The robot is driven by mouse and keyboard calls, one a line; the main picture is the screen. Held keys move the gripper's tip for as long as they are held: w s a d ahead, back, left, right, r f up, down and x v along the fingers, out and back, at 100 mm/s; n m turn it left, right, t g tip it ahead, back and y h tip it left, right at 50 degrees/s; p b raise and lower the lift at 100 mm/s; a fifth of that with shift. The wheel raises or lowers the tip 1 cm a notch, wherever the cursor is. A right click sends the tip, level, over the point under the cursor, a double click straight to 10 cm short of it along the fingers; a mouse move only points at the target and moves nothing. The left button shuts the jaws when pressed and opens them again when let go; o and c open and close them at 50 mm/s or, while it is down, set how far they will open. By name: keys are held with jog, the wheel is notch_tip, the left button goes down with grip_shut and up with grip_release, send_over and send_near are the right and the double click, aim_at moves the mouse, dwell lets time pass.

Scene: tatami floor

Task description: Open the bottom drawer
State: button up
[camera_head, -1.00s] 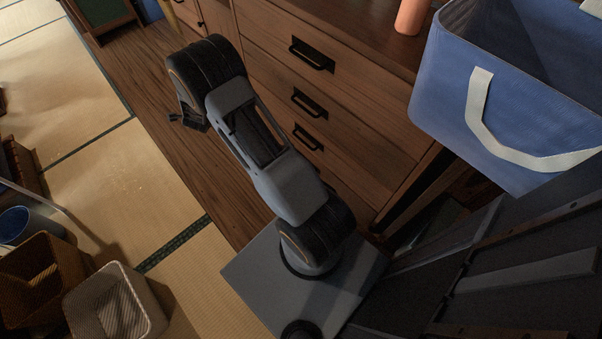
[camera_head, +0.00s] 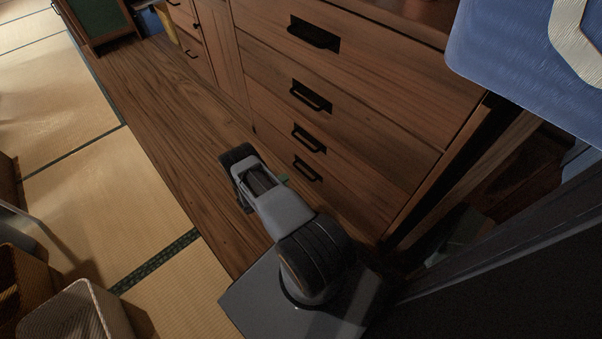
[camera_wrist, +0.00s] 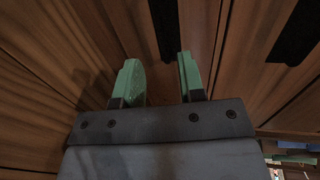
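The bottom drawer (camera_head: 338,195) is the lowest of several stacked drawers in a wooden cabinet and looks shut. Its black handle (camera_head: 307,171) shows in the head view, just right of my arm's far end. In the wrist view, my gripper (camera_wrist: 158,76) has two green fingers, apart with nothing between them. It faces the wooden fronts. A dark handle (camera_wrist: 163,28) lies ahead, roughly in line with the gap; I cannot tell for sure which drawer it belongs to. In the head view, only a small green bit of the gripper (camera_head: 283,178) shows; my arm hides the rest.
Upper drawers have similar handles, one being this black handle (camera_head: 312,97). A blue bag (camera_head: 510,50) hangs over the top right. Baskets (camera_head: 75,315) stand on the tatami at lower left. The wooden floor strip (camera_head: 165,130) along the cabinet is clear.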

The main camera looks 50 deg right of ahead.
aim_at(301, 171)
jog(key=b+x, duration=0.2)
jog(key=x, duration=0.8)
jog(key=shift+d+b, duration=0.15)
jog(key=shift+b, duration=0.25)
jog(key=shift+c, duration=0.2)
grip_shut()
